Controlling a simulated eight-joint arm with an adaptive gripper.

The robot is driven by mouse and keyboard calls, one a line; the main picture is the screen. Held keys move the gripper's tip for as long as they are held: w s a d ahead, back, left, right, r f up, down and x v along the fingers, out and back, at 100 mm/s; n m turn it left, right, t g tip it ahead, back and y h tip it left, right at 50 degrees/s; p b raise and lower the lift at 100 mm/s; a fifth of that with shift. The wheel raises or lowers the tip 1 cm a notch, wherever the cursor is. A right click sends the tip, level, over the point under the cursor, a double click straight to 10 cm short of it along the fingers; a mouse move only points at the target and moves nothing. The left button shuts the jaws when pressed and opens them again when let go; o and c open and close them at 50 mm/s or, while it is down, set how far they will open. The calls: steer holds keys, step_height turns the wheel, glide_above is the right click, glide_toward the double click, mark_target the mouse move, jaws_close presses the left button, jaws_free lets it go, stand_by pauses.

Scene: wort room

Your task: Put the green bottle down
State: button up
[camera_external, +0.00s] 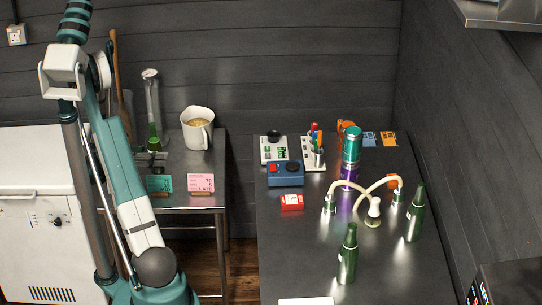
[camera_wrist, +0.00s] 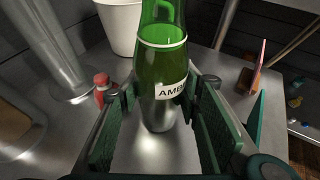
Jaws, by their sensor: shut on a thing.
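The green bottle (camera_wrist: 163,65) with a white label stands between the two dark green fingers of my gripper (camera_wrist: 160,105) in the wrist view. My gripper is shut on it. Its silvery lower end is over a shiny steel surface, and I cannot tell whether it touches. In the external view a small green bottle shape (camera_external: 154,141) shows at the left steel table (camera_external: 175,168), in front of a grey metal cylinder. My arm hides part of that area. Two other green bottles stand upright on the right bench, one at the front (camera_external: 347,258) and one near the right wall (camera_external: 415,215).
A white jug (camera_external: 197,128) stands at the back of the left table; it shows behind the bottle in the wrist view (camera_wrist: 120,25). Pink (camera_external: 200,182) and green (camera_external: 159,183) cards stand along the front edge. The right bench (camera_external: 290,250) holds instruments and tubing.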

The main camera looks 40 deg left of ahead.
steer(key=shift+f, duration=0.1)
stand_by(0.3)
steer(key=o, duration=1.2)
steer(key=shift+r, duration=0.25)
steer(key=p+v, duration=0.2)
steer(key=v, duration=1)
steer(key=shift+f+p, duration=0.2)
steer(key=shift+p, duration=0.2)
